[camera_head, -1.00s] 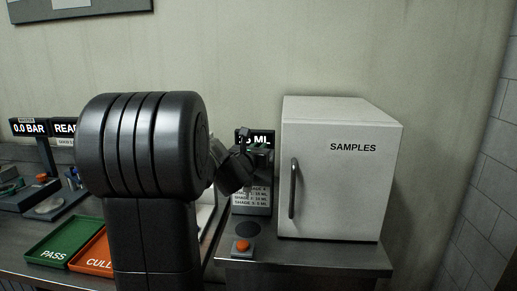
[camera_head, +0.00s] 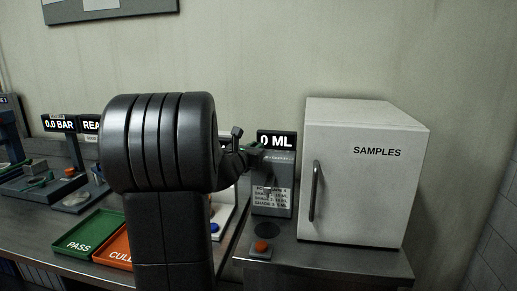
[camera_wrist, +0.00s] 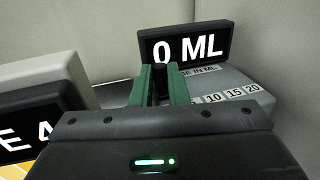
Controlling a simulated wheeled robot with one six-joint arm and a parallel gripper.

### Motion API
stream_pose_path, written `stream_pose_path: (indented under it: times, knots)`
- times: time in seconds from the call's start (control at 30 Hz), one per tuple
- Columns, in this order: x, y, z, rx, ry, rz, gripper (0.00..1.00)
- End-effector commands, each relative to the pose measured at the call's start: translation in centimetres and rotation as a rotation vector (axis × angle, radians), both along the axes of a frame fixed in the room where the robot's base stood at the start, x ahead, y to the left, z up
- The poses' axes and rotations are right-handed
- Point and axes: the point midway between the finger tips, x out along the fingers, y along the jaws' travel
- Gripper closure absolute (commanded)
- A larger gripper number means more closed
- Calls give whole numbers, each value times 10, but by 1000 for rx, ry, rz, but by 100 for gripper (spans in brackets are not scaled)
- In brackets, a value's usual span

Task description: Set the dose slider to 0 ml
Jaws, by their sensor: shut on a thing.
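The dose display (camera_head: 276,141) reads 0 ML in the head view, on top of a grey dosing unit (camera_head: 283,172) beside the white cabinet. In the wrist view the same display (camera_wrist: 185,50) reads 0 ML. A scale with 10, 15 and 20 marks (camera_wrist: 232,97) runs along the unit's top. My gripper (camera_wrist: 160,72) has green fingers shut on the dark slider knob (camera_wrist: 160,73), at the left end of the scale; the fingers hide most of the knob. In the head view my arm partly covers my gripper (camera_head: 254,150).
A white SAMPLES cabinet (camera_head: 362,180) stands close to the right of the unit. An orange button (camera_head: 262,246) sits in front on the bench. Green PASS (camera_head: 86,233) and orange CULL (camera_head: 112,247) trays lie at left. A 0.0 BAR display (camera_head: 60,124) stands farther left.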

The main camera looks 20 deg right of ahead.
Motion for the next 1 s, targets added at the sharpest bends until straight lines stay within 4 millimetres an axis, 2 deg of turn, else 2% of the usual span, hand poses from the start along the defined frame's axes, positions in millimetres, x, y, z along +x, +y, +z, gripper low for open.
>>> stream_pose_path:
  times: [0.03, 0.1, 0.13, 0.53, 0.67, 1.0]
  knots:
    - [2, 2, 0, 1, 0, 7, 80]
    - [1, 2, 0, 1, 0, 7, 66]
    - [1, 2, 0, 1, 0, 7, 64]
    - [-5, 7, 0, 1, -2, 5, 64]
    - [-19, 22, 0, 1, -1, 7, 64]
    - [-70, 73, 0, 1, -2, 9, 64]
